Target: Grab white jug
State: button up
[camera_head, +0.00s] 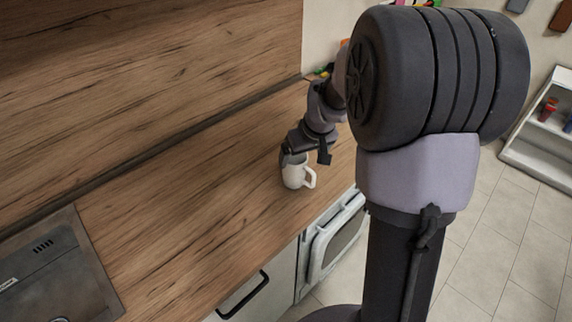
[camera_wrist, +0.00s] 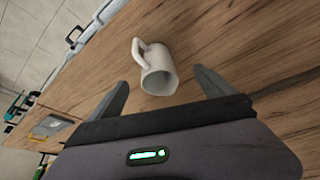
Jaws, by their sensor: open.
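The white jug (camera_head: 295,172) stands on the wooden counter, with its handle toward the right in the head view. In the wrist view the jug (camera_wrist: 157,72) is ahead of my gripper, its opening toward the camera and its handle at the upper left. My gripper (camera_wrist: 162,84) is open, with one finger on each side of the jug in the picture. I cannot tell how far the jug reaches between the fingers. In the head view my gripper (camera_head: 305,154) is at the jug's top, and its fingers partly cover the jug's rim.
A wooden splashback (camera_head: 140,70) runs along the back of the counter (camera_head: 190,225). A dark sink (camera_head: 55,275) is at the lower left. An oven (camera_head: 335,235) and a drawer handle (camera_head: 243,295) are below the front edge. The counter left of the jug is clear.

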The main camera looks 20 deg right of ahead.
aim_at(298, 167)
jog(key=b+x, duration=0.2)
jog(key=x, duration=0.7)
jog(key=shift+w+d+f, duration=0.15)
jog(key=shift+w+f, duration=0.1)
jog(key=shift+w, duration=0.05)
jog(key=x, duration=0.2)
jog(key=b+x, duration=0.1)
jog(key=x, duration=0.1)
jog(key=b+x, duration=0.1)
jog(key=shift+w+d+f, duration=0.2)
jog(key=shift+d+f, duration=0.15)
jog(key=shift+d, duration=0.05)
jog(key=shift+r, duration=0.1)
jog(key=c, duration=1.9)
